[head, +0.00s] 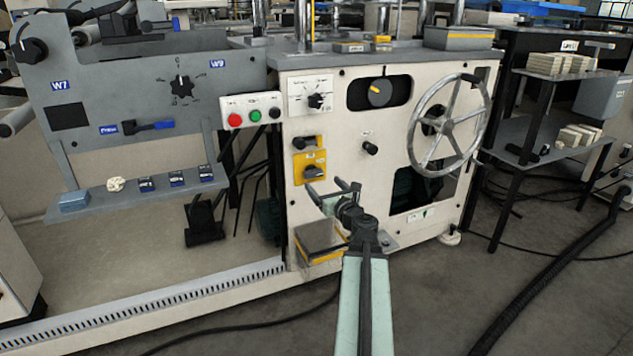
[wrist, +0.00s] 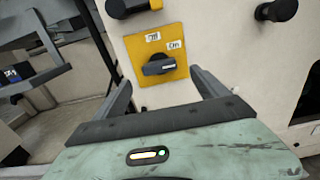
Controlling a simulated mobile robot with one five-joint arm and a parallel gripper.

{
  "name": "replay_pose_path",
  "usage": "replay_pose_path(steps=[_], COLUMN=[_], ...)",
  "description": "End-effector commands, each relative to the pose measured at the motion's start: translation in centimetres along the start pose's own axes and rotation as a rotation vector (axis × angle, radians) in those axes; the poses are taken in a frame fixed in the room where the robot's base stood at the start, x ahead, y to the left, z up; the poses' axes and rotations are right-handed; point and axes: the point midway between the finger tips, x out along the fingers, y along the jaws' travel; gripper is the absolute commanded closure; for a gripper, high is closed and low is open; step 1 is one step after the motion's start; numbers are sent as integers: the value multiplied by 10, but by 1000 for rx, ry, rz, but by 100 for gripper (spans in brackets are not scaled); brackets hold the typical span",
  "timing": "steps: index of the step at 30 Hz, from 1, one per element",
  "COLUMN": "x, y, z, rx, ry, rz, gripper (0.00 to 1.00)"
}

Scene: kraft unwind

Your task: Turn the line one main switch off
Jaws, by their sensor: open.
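The main switch is a dark rotary handle (head: 313,172) on a yellow plate (head: 300,167) on the cream machine front. In the wrist view the handle (wrist: 158,67) lies nearly horizontal on its yellow plate (wrist: 160,92). My gripper (head: 324,184) is open and empty, just in front of and below the switch. In the wrist view its two fingers (wrist: 160,78) stand either side of the plate, apart from the handle.
A black knob handle (wrist: 133,6) sits just above the plate, and another black knob (head: 370,149) is to the right. A spoked handwheel (head: 447,124) and a red-and-green button box (head: 250,111) are on the same machine. A low yellow-edged box (head: 320,240) stands below.

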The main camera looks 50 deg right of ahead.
Motion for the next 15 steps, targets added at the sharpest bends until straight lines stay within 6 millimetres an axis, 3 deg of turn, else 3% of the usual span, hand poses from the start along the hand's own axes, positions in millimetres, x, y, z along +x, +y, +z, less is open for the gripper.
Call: replay_pose_path(steps=[9,15], x=[58,71], y=[-1,0], z=[0,0], rx=[-3,-3], ry=[1,1], rz=[3,1], gripper=[16,16])
